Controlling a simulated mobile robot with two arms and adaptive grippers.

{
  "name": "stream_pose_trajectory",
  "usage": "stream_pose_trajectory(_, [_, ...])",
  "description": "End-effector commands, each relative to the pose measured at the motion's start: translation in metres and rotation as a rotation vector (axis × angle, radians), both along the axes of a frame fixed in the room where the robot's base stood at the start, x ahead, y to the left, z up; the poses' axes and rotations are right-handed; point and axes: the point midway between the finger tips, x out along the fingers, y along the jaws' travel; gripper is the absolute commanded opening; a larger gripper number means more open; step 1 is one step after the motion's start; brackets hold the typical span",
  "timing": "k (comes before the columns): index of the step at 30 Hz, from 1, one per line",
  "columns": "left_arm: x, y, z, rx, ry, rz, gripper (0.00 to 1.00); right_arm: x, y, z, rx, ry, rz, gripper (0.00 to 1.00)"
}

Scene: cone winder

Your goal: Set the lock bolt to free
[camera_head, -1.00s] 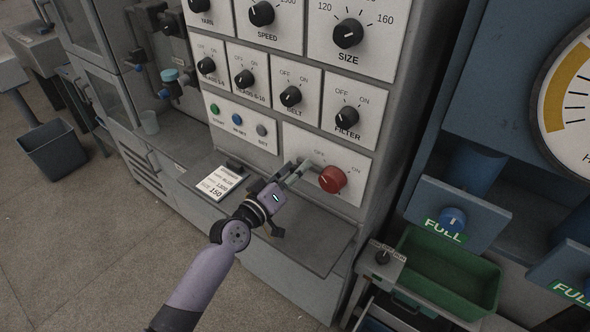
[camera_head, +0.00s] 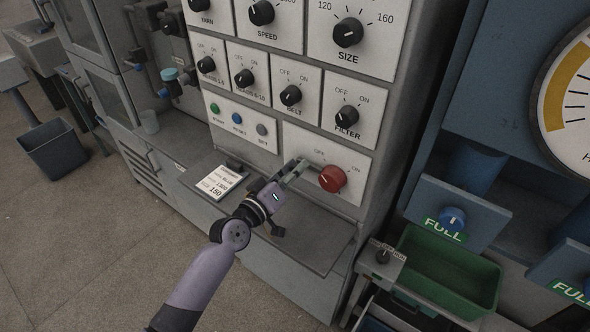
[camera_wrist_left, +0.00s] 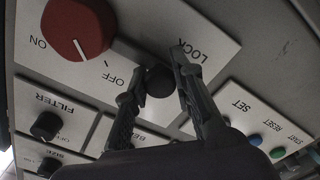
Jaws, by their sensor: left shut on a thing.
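The lock bolt shows in the left wrist view as a round black knob (camera_wrist_left: 158,81) beside the printed word LOCK on a pale plate. My left gripper (camera_wrist_left: 161,72) has one finger on each side of the knob and is shut on it. In the head view my left gripper (camera_head: 298,168) reaches the lower panel, just left of the red knob (camera_head: 332,179). The bolt is hidden there behind the fingers, and its set position cannot be read. My right gripper is not in view.
The red OFF/ON knob also shows close by in the wrist view (camera_wrist_left: 78,28). Several black dials, such as the filter dial (camera_head: 346,116), sit above. A shelf (camera_head: 320,246) with a printed card (camera_head: 220,183) juts out below. A green bin (camera_head: 447,275) stands at right.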

Motion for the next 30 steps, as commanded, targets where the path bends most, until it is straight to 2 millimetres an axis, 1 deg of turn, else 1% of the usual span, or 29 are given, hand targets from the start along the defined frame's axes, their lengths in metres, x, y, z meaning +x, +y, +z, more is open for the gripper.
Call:
stream_pose_trajectory(11, [0.001, 0.002, -0.002, 0.002, -0.001, 0.001, 0.0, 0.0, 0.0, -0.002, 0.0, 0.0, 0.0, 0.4])
stream_pose_trajectory(14, [0.007, 0.009, -0.004, 0.004, -0.002, 0.001, 0.0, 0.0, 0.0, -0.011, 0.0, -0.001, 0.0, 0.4])
stream_pose_trajectory(18, [0.019, 0.026, -0.006, 0.006, -0.004, 0.001, 0.0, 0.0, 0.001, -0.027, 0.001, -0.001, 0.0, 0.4])
stream_pose_trajectory(20, [0.023, 0.032, -0.005, 0.005, -0.004, 0.001, 0.0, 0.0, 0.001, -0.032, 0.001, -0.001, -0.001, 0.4])
stream_pose_trajectory(23, [0.027, 0.037, -0.002, 0.002, -0.002, 0.001, 0.0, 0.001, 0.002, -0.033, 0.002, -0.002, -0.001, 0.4])
stream_pose_trajectory(30, [0.027, 0.038, 0.0, 0.001, -0.001, 0.004, 0.0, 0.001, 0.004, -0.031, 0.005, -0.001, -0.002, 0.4])
